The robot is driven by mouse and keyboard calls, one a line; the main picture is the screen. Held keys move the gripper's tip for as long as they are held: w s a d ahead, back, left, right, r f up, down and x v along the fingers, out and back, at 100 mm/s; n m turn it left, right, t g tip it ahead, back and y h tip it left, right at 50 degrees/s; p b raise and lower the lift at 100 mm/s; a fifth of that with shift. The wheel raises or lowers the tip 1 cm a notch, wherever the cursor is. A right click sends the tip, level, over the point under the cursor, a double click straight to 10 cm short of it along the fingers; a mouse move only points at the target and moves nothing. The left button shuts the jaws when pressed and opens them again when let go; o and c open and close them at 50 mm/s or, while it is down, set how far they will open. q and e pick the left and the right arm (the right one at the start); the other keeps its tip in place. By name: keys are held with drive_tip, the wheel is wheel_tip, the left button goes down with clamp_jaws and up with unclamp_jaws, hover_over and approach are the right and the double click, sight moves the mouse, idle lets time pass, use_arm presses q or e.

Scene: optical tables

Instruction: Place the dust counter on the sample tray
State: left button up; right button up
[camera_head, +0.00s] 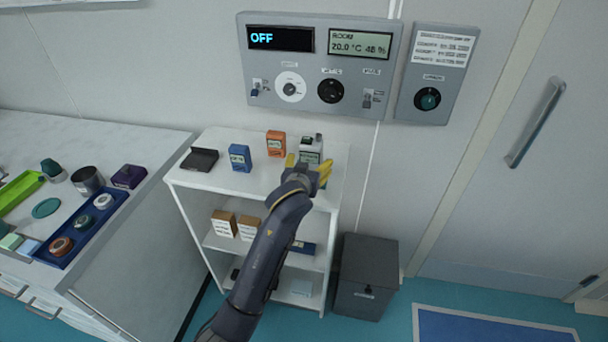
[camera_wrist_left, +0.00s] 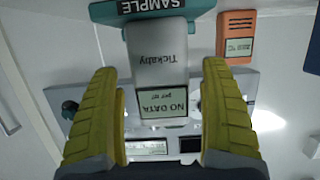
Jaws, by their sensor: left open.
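A pale grey upright device with a small greenish screen, apparently the dust counter (camera_head: 311,148), is at the right end of the white shelf's top. In the left wrist view, upside down, this device (camera_wrist_left: 158,52) shows a "NO DATA" screen. A teal piece marked SAMPLE (camera_wrist_left: 152,7) is at its base end; whether it is the sample tray or part of the device, I cannot tell. My left gripper (camera_head: 308,167) is open, its yellow fingers spread on either side of the device with gaps. The gripper hides the device's lower part in the head view. My right gripper is out of view.
On the white shelf (camera_head: 190,181) stand an orange device (camera_head: 275,143), a blue device (camera_head: 240,157) and a black item (camera_head: 199,159). A blue tray (camera_head: 112,208) with round pieces is on the left bench. A grey bin (camera_head: 366,278) stands right of the shelf.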

use_arm(q)
drive_tip(key=v, duration=0.9)
idle(1.9)
